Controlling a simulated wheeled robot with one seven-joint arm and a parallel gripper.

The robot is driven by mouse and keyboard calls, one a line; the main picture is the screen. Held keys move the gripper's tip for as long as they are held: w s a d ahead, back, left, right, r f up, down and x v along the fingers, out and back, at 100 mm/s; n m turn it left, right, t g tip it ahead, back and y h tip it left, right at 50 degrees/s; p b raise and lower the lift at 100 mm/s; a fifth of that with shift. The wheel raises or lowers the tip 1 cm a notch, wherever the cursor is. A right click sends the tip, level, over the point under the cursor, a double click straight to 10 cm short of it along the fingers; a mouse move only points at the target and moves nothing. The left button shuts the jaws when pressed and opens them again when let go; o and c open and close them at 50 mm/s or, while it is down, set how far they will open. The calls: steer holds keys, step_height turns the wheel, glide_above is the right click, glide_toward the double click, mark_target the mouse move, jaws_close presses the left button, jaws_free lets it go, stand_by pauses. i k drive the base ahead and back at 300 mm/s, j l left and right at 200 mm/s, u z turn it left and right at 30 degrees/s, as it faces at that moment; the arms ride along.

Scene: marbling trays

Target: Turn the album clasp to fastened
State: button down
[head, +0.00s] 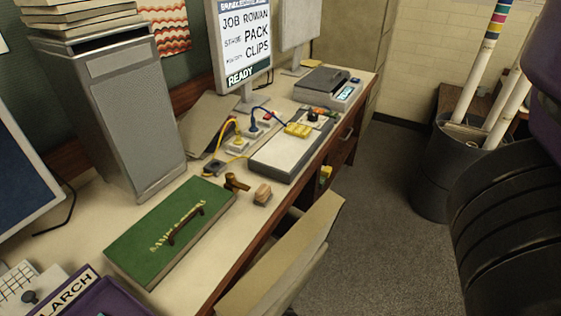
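A green album or flat case (150,243) lies on the desk at the lower left, with pale lettering on its top that is too small to read. A dark brown curved strap or handle (186,226) lies across its top; I cannot tell whether this is the clasp or how it is turned. A small brown and brass fitting (236,183) stands just beyond the album's far right corner. My gripper is not in view.
A wooden block (262,194) sits near the desk edge. A grey-topped tray (290,150) with yellow pieces lies farther back. A tall grey box (125,110) stands behind the album. A chair (285,258) is close to the desk front. Floor to its right (375,215) is clear.

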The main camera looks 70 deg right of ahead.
mark_target(230, 176)
steer(key=z, duration=0.95)
steer(key=i+l, duration=0.1)
steer(key=l, duration=0.7)
steer(key=i+l, duration=0.15)
steer(key=l, duration=0.25)
